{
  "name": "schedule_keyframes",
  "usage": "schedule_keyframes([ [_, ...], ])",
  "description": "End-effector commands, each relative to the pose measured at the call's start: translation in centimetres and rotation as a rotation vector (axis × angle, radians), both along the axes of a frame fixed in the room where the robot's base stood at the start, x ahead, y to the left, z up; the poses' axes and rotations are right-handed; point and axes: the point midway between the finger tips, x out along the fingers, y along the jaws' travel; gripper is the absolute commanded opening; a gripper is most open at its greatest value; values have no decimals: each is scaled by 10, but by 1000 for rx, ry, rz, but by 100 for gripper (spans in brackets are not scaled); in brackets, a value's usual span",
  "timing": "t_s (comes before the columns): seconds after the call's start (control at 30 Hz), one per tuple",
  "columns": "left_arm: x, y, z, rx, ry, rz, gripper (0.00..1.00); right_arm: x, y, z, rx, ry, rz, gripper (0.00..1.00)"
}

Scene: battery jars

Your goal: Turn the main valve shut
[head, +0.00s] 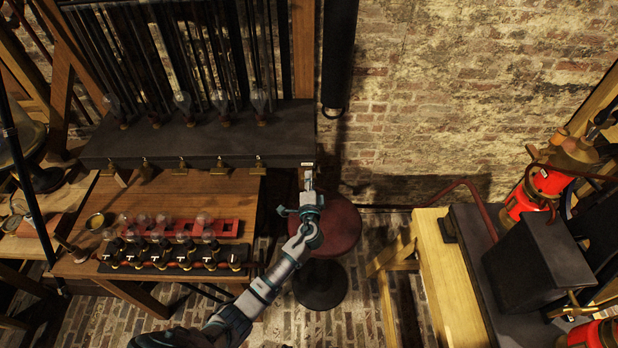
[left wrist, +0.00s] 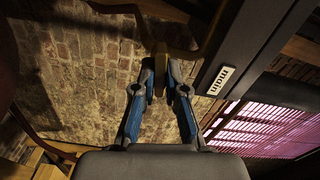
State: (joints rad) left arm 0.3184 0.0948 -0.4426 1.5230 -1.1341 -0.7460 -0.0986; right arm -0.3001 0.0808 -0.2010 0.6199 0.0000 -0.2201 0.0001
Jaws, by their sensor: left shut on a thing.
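The main valve's brass handle (left wrist: 159,82) is between the fingertips of my left gripper (left wrist: 161,90) in the left wrist view. The gripper is shut on it. A white label reading "main" (left wrist: 221,80) sits on the dark shelf edge just right of the handle. In the head view my left gripper (head: 309,190) reaches up to the right end of the dark shelf (head: 200,147), just below a small white label (head: 308,164). The handle itself is mostly hidden there. My right gripper is not in view.
Several small brass taps (head: 220,164) line the shelf's front edge. A round red stool (head: 335,226) stands beneath my left arm. A wooden table (head: 160,197) with jars is at left. A bench (head: 442,290) with red lamps (head: 548,181) is at right.

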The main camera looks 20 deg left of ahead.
Motion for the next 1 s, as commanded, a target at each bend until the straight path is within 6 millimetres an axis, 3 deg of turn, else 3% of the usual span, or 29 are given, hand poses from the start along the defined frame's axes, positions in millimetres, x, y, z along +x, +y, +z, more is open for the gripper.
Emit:
schedule_keyframes([
  [0.4, 1, -2, 1, 178, 47, -4, 0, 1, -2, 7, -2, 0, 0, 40],
  [0.97, 0, -2, -1, 202, 57, -4, 0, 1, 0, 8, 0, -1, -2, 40],
  [1.0, 0, -2, -1, 202, 57, -4, 21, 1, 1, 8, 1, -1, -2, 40],
])
